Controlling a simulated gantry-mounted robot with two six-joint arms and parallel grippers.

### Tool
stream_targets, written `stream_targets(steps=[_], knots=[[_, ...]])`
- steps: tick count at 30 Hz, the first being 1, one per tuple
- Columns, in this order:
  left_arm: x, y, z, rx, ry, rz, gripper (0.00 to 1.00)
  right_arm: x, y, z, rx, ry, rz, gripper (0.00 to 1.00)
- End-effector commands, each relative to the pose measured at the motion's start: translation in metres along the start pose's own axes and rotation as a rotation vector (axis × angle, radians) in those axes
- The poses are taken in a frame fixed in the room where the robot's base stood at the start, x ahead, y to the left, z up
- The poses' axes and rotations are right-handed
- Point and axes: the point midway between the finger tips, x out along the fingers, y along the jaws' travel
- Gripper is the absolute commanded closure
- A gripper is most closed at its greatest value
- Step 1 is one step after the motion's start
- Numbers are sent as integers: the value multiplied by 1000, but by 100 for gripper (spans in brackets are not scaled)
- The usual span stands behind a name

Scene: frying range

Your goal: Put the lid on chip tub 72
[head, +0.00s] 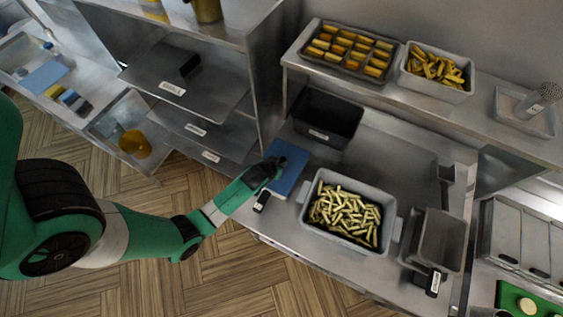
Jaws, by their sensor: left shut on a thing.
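A grey tub (308,205) full of pale cut chips stands uncovered on the steel counter. An empty-looking black tub (328,117) with a white label stands behind it. The number on the label is too small to read, and I cannot tell which tub is 72. A flat blue panel (291,170), possibly a lid, is at the counter's left end, left of the chip tub. My left gripper (273,166) is shut at the panel's left part, apparently on it; the fingertips are hard to make out. My right gripper is not in view.
A steel rack (262,75) with labelled shelves stands close left of the gripper. An overhead shelf (440,110) holds food trays. A fryer basket (440,240) stands right of the chip tub. Bare counter (390,160) lies behind the chip tub.

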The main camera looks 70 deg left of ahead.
Motion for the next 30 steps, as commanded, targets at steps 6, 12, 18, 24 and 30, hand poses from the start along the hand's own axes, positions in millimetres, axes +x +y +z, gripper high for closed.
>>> stream_targets(steps=[6, 12, 18, 24, 30], knots=[[0, 0, 0, 0, 0, 0, 100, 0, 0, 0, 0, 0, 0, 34], [4, 0, 3, 0, 0, 0, 100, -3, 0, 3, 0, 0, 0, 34], [5, 0, 5, 1, 0, 0, 100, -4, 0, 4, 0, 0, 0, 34], [5, 0, 5, 1, -2, 0, 69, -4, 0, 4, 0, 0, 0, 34], [5, 0, 5, 1, -1, 0, 41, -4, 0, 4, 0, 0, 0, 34]])
